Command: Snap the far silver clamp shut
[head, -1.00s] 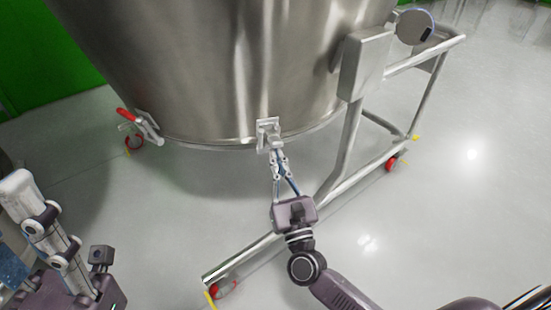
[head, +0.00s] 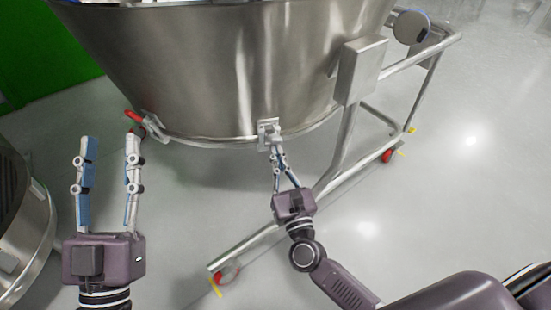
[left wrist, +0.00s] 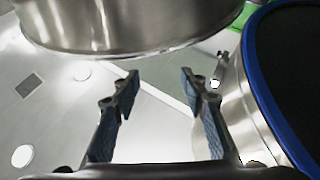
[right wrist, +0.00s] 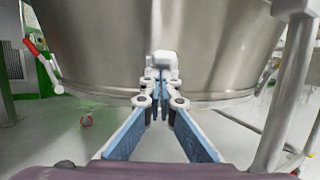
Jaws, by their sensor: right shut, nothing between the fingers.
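A silver clamp (head: 268,132) sits on the lower rim of the big steel vessel (head: 235,70), at the middle of the head view. It also shows in the right wrist view (right wrist: 163,60), straight ahead of the fingers. My right gripper (head: 277,156) is shut and empty, its tips right at the lower part of this clamp. I cannot tell whether they touch, or whether the clamp is fully closed. A second clamp with a red handle (head: 136,118) is on the rim further left. My left gripper (head: 108,145) is open and empty, its fingers pointing up the picture.
The vessel stands on a tubular frame (head: 347,155) with red casters; a grey box (head: 362,68) is fixed at its right. Another round steel container (head: 30,225) is at the left edge, close to my left gripper. The floor at the right is clear.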

